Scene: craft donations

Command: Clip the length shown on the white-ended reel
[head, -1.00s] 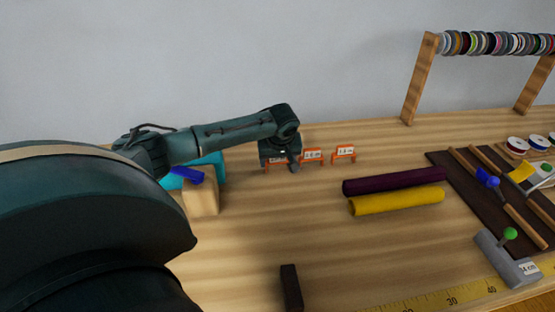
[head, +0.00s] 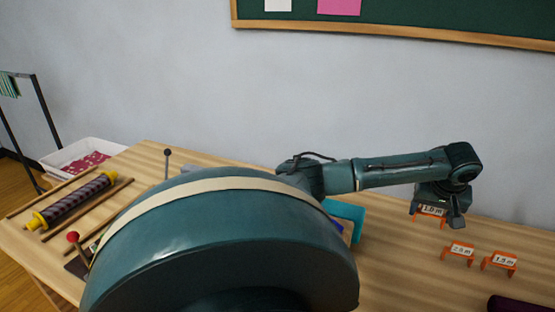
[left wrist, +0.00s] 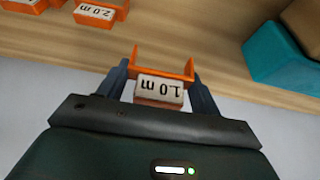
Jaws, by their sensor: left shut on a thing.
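My left gripper (head: 438,208) is shut on the orange clip marked 1.0 m (head: 431,211). In the left wrist view this clip (left wrist: 160,92) sits between the two fingers, its label upside down. It appears raised a little above the table. Two more orange clips stand on the table to its right in the head view, one marked 2.0 m (head: 460,251) and one that reads about 1.5 m (head: 502,262). No white-ended reel shows in the current views. My right gripper is out of view.
A yellow-ended reel (head: 73,200) lies between wooden rods at the left. A white bin (head: 75,152) stands behind it. A turquoise object (head: 347,217) is partly hidden behind my arm, which covers much of the table (head: 395,275). A dark rack (head: 38,100) stands far left.

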